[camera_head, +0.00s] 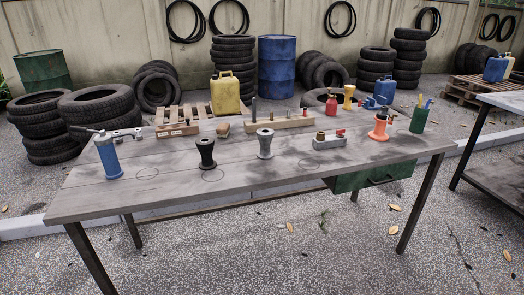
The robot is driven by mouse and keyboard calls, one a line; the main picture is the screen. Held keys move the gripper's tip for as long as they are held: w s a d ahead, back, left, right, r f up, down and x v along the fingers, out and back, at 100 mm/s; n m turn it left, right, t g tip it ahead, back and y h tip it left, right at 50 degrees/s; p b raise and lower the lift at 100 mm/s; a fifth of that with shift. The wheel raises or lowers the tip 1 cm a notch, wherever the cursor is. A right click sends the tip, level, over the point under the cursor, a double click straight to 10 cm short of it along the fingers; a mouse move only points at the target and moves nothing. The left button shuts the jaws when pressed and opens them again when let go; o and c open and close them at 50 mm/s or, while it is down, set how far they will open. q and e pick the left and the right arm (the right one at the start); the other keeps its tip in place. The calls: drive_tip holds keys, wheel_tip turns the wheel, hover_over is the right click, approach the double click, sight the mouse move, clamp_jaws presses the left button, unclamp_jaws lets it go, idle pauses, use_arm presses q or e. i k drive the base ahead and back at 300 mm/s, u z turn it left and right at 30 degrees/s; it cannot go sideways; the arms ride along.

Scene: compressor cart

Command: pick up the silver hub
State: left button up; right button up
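The silver hub (265,144) is a grey, spool-shaped piece with a wider top and base. It stands upright on the wooden table (235,183), near the middle. A black hub (207,153) of similar shape stands upright to its left, apart from it. Neither of my grippers shows in the head view. Nothing hides the silver hub.
A blue cylinder with a metal lever (108,158) stands at the table's left. A grey block (329,141) and an orange-based tool (379,129) are to the right. A wooden rack (279,123) lies behind. The front strip of tabletop is mostly clear.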

sight(264, 135)
drive_tip(key=u, duration=0.75)
drive_tip(key=i, duration=1.2)
drive_tip(key=z, duration=0.35)
